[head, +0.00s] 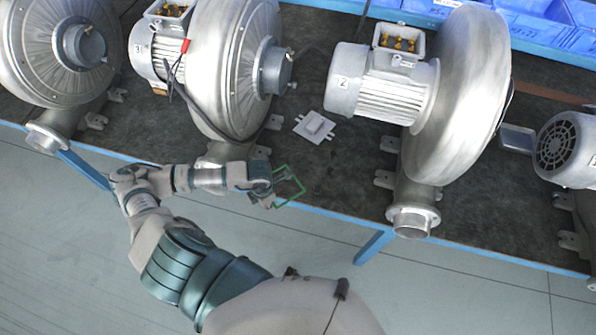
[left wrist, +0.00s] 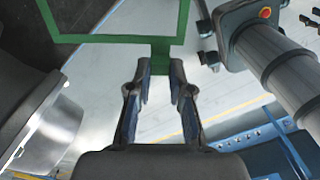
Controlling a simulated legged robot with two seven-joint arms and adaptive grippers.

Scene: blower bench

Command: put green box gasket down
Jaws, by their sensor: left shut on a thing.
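The green box gasket (head: 297,178) is a thin, square, open frame. In the head view it is held at the bench's front edge, between blower 3 (head: 215,70) and blower 2 (head: 440,95). My left gripper (head: 270,189) is shut on it. In the left wrist view the fingers (left wrist: 160,85) pinch a short tab of the green gasket (left wrist: 110,39), and the frame extends beyond the fingertips. Whether the gasket touches the bench cannot be told. My right gripper is not in view.
A pale square cover (head: 314,126) lies on the dark bench top (head: 345,165) between the blowers. Open terminal boxes sit on blower 2 (head: 399,38) and blower 3 (head: 169,10). Blue bins (head: 560,25) line the back right. Bare bench lies right of the gripper.

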